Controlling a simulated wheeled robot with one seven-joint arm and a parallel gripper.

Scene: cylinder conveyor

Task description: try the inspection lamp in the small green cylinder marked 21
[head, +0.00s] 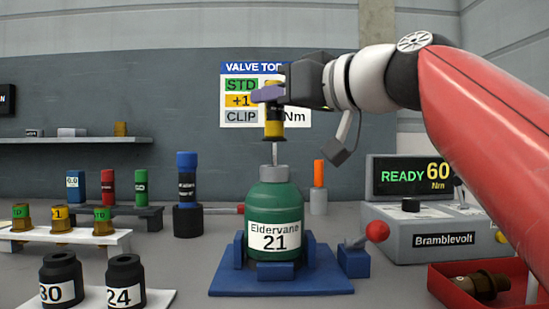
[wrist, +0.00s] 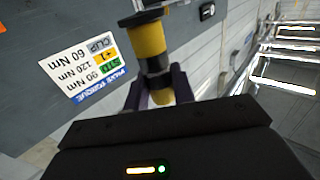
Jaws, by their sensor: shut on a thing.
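The small green cylinder (head: 273,215) marked "Eidervane 21" stands upright in a blue clamp base (head: 280,284) at the centre of the head view. Its grey neck (head: 273,174) faces up. My gripper (head: 270,95) is shut on the yellow and black inspection lamp (head: 274,131) above the cylinder. The lamp is upright, and its thin rod (head: 275,152) points down, with the tip at the neck's mouth; I cannot tell whether it is inside. In the wrist view the lamp (wrist: 150,45) shows between the fingers of my gripper (wrist: 158,92); the cylinder is not visible there.
Black sockets marked 30 (head: 61,281) and 24 (head: 125,281) stand front left, before a white valve rack (head: 65,238). A blue-topped tool (head: 187,190) stands behind. Right are the torque unit (head: 430,228) reading READY 60 Nm and a red tray (head: 437,285) holding a brown valve.

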